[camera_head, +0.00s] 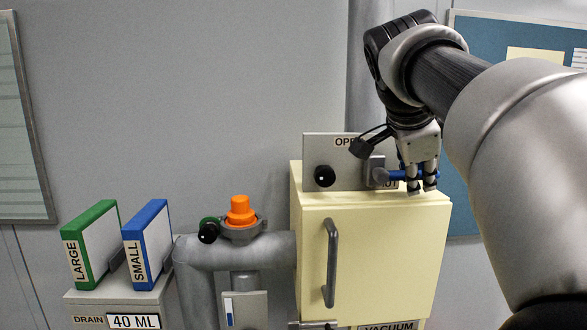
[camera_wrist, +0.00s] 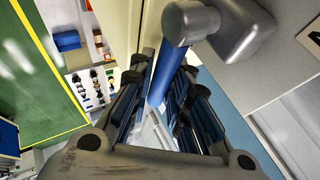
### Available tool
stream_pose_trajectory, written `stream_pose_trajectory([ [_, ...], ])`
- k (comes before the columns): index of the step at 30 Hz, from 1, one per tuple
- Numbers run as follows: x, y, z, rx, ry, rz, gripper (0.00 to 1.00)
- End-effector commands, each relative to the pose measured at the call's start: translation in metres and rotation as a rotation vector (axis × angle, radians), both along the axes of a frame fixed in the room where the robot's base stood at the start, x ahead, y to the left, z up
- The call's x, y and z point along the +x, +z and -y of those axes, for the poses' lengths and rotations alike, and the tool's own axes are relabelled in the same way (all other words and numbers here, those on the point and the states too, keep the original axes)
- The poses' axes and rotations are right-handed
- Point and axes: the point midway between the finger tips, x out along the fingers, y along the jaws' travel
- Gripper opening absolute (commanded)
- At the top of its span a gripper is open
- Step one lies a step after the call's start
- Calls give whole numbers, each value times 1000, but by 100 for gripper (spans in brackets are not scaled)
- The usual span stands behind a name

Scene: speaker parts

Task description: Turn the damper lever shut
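The damper lever is a blue handle (camera_head: 397,175) on a grey hub (camera_head: 375,171), mounted on a grey plate (camera_head: 345,148) above a cream cabinet. The lever points right, roughly level. OPEN is printed on the plate above, partly covered; only the end of a second label, "UT", shows beneath the lever. My gripper (camera_head: 422,185) points down at the lever's outer part, with its fingers on either side of it. In the wrist view the blue handle (camera_wrist: 168,72) runs between my gripper's fingers (camera_wrist: 160,85). Whether both fingers press on it is unclear.
The cream cabinet (camera_head: 370,250) has a grey bar handle (camera_head: 331,262). A black knob (camera_head: 325,176) sits left of the hub. An orange stepped part (camera_head: 240,211) stands on grey pipework. Green (camera_head: 92,243) and blue (camera_head: 148,242) binders stand at left.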

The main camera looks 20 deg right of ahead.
Motion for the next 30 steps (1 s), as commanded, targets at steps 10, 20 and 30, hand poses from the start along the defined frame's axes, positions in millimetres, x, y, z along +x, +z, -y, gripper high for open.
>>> stream_pose_trajectory([
  [10, 0, 0, 0, -1, 1, -2, 36],
  [20, -3, 8, -5, -3, 2, 1, 36],
  [30, -30, 60, -42, -3, 4, 2, 36],
])
